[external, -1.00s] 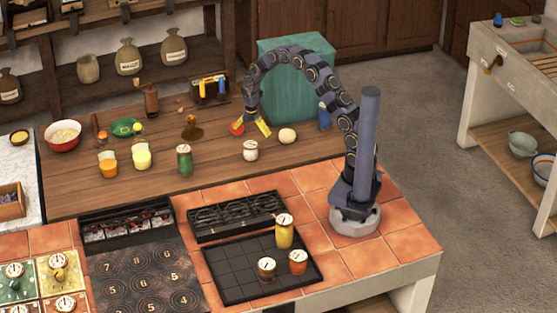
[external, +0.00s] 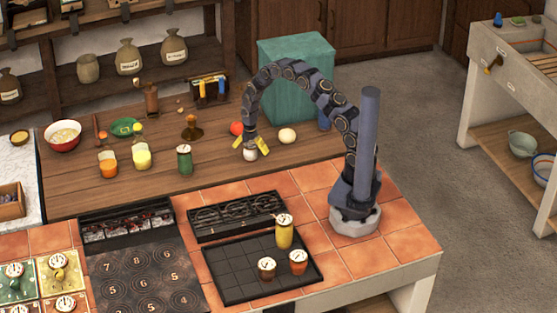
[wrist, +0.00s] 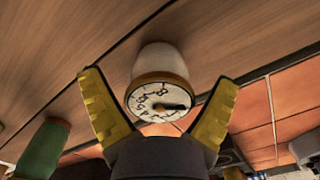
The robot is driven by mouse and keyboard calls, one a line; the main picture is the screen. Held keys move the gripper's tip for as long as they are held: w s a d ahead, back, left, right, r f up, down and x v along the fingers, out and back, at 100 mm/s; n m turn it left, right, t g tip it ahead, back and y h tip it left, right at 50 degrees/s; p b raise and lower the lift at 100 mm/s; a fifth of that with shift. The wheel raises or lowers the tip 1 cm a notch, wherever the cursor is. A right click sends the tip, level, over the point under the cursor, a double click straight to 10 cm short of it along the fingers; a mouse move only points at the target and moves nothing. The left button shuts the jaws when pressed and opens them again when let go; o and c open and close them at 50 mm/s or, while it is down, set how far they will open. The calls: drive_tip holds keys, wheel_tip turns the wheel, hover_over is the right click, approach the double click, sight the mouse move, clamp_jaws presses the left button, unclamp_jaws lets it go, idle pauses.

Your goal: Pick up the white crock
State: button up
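The white crock (external: 250,154) stands upright on the wooden counter, in front of the tomato. My gripper (external: 251,145) is directly above it, with its yellow fingers spread on either side of the crock's top. In the wrist view the white crock (wrist: 160,75) shows its round dial lid facing the camera. My gripper (wrist: 158,115) is open there, one yellow finger to the left and one to the right of the lid, with gaps between fingers and crock.
A green crock (external: 184,160) stands to the left; it also shows in the wrist view (wrist: 42,150). A red tomato (external: 236,128) and a pale round item (external: 287,136) are close by. A black tray (external: 235,275) holds yellow, brown and orange crocks in front.

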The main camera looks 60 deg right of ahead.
drive_tip(key=c, duration=0.9)
drive_tip(key=shift+r, duration=0.15)
